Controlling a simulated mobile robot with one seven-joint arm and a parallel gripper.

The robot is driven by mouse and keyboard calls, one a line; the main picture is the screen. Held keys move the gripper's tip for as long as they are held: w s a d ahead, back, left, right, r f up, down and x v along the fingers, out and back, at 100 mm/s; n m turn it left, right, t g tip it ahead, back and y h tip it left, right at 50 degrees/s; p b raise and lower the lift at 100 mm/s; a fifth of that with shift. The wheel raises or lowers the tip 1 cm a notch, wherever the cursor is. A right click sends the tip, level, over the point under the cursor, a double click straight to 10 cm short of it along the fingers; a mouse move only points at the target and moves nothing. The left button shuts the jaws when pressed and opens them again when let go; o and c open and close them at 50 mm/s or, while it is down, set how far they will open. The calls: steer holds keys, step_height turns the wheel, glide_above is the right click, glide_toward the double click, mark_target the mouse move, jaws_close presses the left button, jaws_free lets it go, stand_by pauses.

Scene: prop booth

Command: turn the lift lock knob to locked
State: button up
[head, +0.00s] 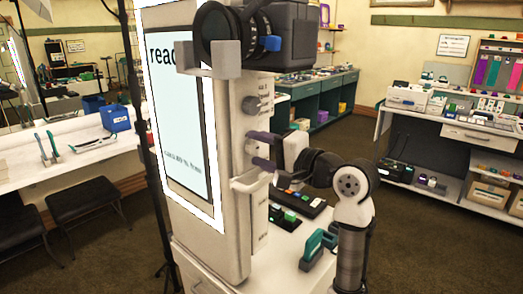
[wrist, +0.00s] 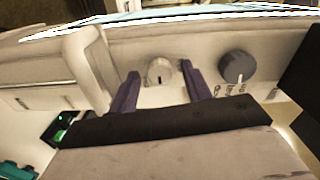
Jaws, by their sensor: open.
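My gripper (wrist: 160,73) is open, its two purple fingers on either side of a small pale round knob (wrist: 158,79) with a dark upright mark on its face. There are gaps between the fingers and this knob in the wrist view. In the head view my gripper (head: 257,149) reaches the side of the white column from the right. A larger dark grey knob (wrist: 238,66), with a white mark pointing down, is right of the fingers; it also shows in the head view (head: 256,104) above them. Its lettering is unreadable, so I cannot tell which knob is the lift lock.
A pale handle (wrist: 90,65) sticks out just left of the fingers. The column carries a large screen (head: 180,115) and a black camera (head: 270,35). A button panel (head: 300,200) and a teal-handled object (head: 318,246) are on the surface below.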

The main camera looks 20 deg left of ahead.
steer(key=b+v, duration=0.3)
steer(key=v, duration=1)
steer(key=shift+d+b, duration=0.4)
steer(key=shift+s, duration=0.15)
